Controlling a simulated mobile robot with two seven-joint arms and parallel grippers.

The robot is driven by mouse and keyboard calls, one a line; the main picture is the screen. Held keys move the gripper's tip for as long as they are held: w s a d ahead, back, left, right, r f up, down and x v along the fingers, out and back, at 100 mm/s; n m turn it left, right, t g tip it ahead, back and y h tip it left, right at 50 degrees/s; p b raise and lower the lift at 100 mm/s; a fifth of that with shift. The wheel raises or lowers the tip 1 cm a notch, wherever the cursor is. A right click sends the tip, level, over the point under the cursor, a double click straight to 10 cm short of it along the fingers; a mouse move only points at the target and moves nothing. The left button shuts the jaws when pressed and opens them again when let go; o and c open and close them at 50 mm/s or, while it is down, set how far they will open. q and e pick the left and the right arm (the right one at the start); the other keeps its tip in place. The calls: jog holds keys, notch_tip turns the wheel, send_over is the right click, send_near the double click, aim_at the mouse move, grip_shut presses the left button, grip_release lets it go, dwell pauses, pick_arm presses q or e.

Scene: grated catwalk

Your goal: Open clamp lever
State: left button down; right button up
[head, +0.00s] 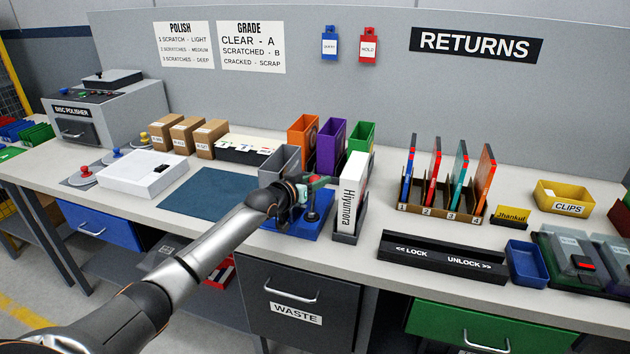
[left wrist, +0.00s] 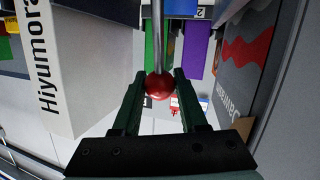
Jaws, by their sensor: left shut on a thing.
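The clamp lever shows in the left wrist view as a metal rod (left wrist: 158,40) ending in a red ball knob (left wrist: 159,86). My left gripper (left wrist: 160,78) has its dark green fingers on either side of the knob, shut on it. In the head view my left gripper (head: 312,186) is over the blue clamp base (head: 300,229) near the middle of the bench. My gripper and arm hide most of the clamp and lever there. My right gripper is not in view.
A white "Hiyumora" case (head: 353,190) stands upright in a dark holder just right of the clamp. A grey bin (head: 279,163) stands behind it. Orange (head: 303,138) and purple (head: 331,145) bins are further back. A flat blue mat (head: 210,193) lies clear to the left.

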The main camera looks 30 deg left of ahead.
pick_arm(q)
jog(key=shift+w+a+f, duration=0.15)
jog(key=shift+f, duration=0.05)
dwell(0.4)
jog(key=shift+c, duration=2.3)
grip_release()
jog(key=v, duration=1.2)
jog(key=shift+s+p, duration=0.3)
